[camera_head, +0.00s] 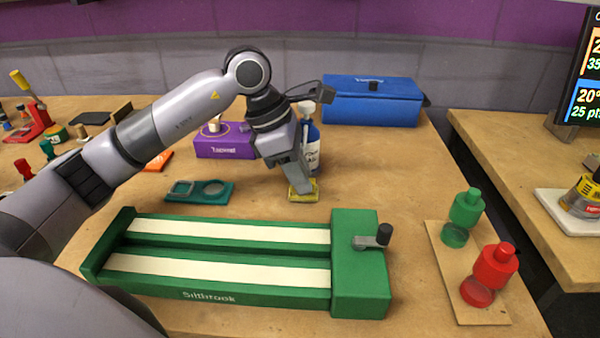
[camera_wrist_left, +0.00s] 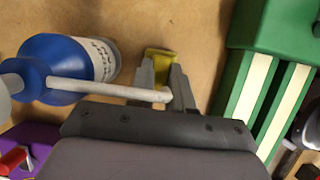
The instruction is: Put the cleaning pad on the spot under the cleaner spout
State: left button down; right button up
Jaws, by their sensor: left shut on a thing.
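The yellow cleaning pad (camera_head: 304,197) is at the tips of my left gripper (camera_head: 299,186), low over or on the table beyond the green track. In the left wrist view the pad (camera_wrist_left: 159,54) shows between the fingers of my left gripper (camera_wrist_left: 162,72), which are shut on it. The cleaner bottle (camera_head: 312,150), blue with a white label, stands just behind the gripper. In the left wrist view the bottle (camera_wrist_left: 68,62) is to the left, and its white spout (camera_wrist_left: 115,90) reaches across to the fingers. The marked spot cannot be made out. My right gripper is not in view.
The long green slot track (camera_head: 230,292) lies in front, with a crank on its right end. A teal tray (camera_head: 222,198) is left of the pad. A purple box (camera_head: 208,147) and a blue box (camera_head: 385,112) stand behind. Green and red bottles (camera_head: 490,275) stand on a board at right.

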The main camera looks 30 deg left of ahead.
pick_arm(q)
jog(key=shift+f, duration=0.1)
jog(key=c, duration=1.4)
grip_release()
jog(key=shift+f, duration=0.1)
jog(key=shift+c, duration=0.2)
jog(key=o, duration=0.4)
jog(key=shift+a+r, duration=0.1)
jog(key=shift+r, duration=0.4)
jog(key=p+v, duration=0.1)
jog(key=v, duration=1)
jog(key=shift+r, duration=0.2)
jog(key=shift+a, duration=0.15)
